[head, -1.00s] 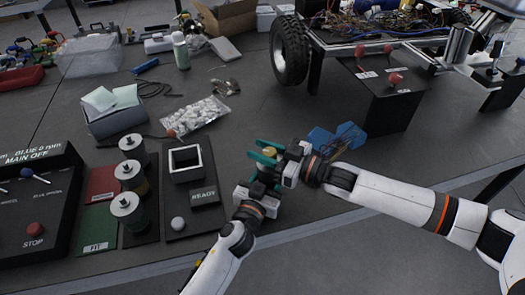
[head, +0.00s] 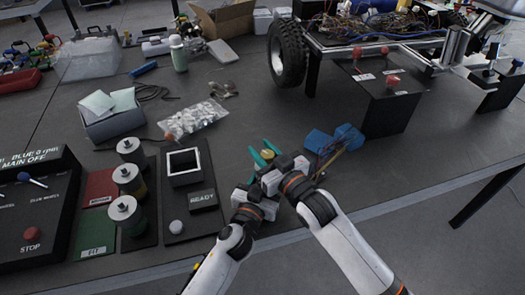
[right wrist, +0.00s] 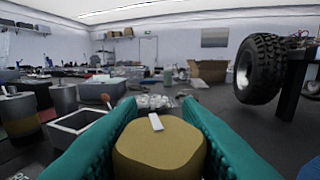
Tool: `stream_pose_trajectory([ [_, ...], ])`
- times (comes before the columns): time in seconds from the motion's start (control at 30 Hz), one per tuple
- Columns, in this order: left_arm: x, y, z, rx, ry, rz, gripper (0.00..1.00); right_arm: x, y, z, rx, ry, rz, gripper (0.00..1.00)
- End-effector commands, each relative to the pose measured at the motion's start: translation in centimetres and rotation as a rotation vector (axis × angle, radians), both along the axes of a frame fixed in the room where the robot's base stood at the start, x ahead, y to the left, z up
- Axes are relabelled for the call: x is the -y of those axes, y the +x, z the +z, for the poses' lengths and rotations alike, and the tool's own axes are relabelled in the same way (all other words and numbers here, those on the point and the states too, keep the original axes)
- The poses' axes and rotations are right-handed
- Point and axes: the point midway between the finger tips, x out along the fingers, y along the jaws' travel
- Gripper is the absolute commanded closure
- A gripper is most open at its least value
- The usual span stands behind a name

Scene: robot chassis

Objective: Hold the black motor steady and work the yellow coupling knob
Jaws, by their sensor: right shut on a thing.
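The yellow coupling knob (right wrist: 160,145) sits between the teal fingers of my right gripper in the right wrist view, with a white mark on its top. In the head view my right gripper (head: 267,156) is shut on the knob. My left gripper (head: 250,184) is low beside it, just to the left. Its fingertips are mostly hidden, so I cannot tell whether it is closed on the motor. The black motor is hidden behind the two grippers and cannot be made out clearly.
A ready plate with a square frame (head: 185,166) and several metal cylinders (head: 124,210) stand to the left. Blue blocks (head: 335,142) with wires lie close on the right. A wheeled chassis (head: 380,42) is at the back right. The table's front edge is close.

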Motion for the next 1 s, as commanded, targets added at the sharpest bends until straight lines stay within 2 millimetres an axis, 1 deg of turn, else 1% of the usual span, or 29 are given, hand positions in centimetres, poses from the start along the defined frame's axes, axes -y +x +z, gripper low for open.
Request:
stream_pose_trajectory([
  [0.03, 0.35, -0.16, -0.08, 0.0, 0.003, -0.008, 1.0, -0.32, -0.18, 0.37, 0.004, 0.009, 0.002, 0.91],
  [0.43, 0.34, -0.18, -0.12, -0.001, 0.004, -0.007, 1.0, -0.23, -0.11, 0.34, 0.003, 0.008, -0.005, 0.91],
  [0.47, 0.34, -0.18, -0.12, -0.001, 0.004, -0.007, 1.0, -0.23, -0.11, 0.34, 0.003, 0.008, -0.005, 0.67],
  [0.5, 0.34, -0.18, -0.13, -0.001, 0.004, -0.008, 1.0, -0.22, -0.1, 0.32, 0.003, 0.008, -0.005, 0.6],
  [0.6, 0.28, -0.16, -0.13, -0.001, 0.003, -0.006, 1.0, -0.16, -0.07, 0.24, 0.002, 0.006, -0.006, 0.46],
  [0.87, 0.11, -0.1, -0.13, -0.002, 0.001, -0.003, 1.0, 0.01, -0.05, 0.06, -0.001, 0.003, -0.009, 0.46],
  [1.0, 0.04, -0.06, -0.13, -0.002, 0.001, -0.001, 1.0, 0.65, -0.86, -0.03, -0.002, 0.002, -0.01, 0.46],
])
